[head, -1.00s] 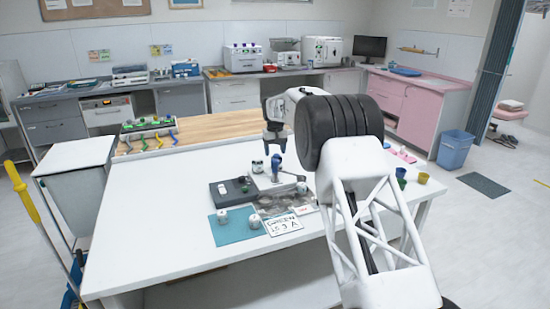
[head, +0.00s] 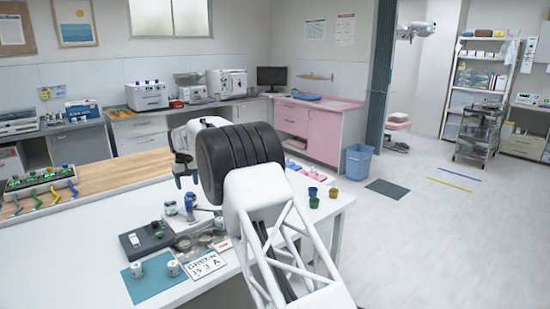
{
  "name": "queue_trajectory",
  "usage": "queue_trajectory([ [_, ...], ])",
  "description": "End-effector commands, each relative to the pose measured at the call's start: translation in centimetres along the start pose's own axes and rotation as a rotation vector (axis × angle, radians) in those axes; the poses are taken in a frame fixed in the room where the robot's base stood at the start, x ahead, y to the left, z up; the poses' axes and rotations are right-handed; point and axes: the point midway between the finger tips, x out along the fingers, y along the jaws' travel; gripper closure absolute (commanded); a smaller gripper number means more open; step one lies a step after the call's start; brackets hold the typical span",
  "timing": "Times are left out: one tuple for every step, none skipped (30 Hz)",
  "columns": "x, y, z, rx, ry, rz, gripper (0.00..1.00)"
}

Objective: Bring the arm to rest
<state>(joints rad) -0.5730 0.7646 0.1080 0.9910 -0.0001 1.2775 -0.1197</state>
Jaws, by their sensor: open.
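My arm reaches from the lower middle of the head view over the white table (head: 70,240). My gripper (head: 184,182) is at its far end, left of the thick black joint, pointing down. It is open and nothing shows between the fingers. It hangs above a small jar (head: 170,208) and an upright blue-handled item (head: 190,206), with a gap to them. The arm hides part of the table's right side.
A dark box (head: 146,238), a teal mat (head: 138,290) with white jars, and a lettered card (head: 205,265) lie nearby. A blue bin (head: 358,162) stands on the floor; the floor to the right is mostly clear.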

Motion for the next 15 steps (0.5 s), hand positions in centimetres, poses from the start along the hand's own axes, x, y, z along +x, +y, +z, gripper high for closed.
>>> queue_trajectory([
  [-0.5,0.4,0.4,0.004,0.002,0.0,0.38],
  [-0.7,0.6,0.6,0.007,0.003,0.0,0.38],
  [-1.2,1.0,1.0,0.012,0.005,0.001,0.38],
  [-1.6,1.3,1.4,0.016,0.006,0.001,0.38],
  [-2.0,1.6,1.8,0.02,0.007,0.001,0.38],
  [-2.5,2.1,2.4,0.025,0.009,0.002,0.38],
  [-3.0,2.5,2.8,0.03,0.011,0.002,0.38],
  [-3.5,2.8,3.4,0.035,0.013,0.002,0.38],
  [-4.1,3.4,4.1,0.042,0.015,0.003,0.38],
  [-4.7,3.9,4.7,0.048,0.018,0.003,0.38],
  [-5.2,4.3,5.3,0.055,0.02,0.004,0.38],
  [-5.8,4.9,6.2,0.063,0.022,0.004,0.38],
  [-6.4,5.3,6.8,0.068,0.024,0.004,0.38],
  [-6.8,5.7,7.5,0.074,0.025,0.005,0.38],
  [-7.5,6.3,8.4,0.082,0.028,0.005,0.38],
])
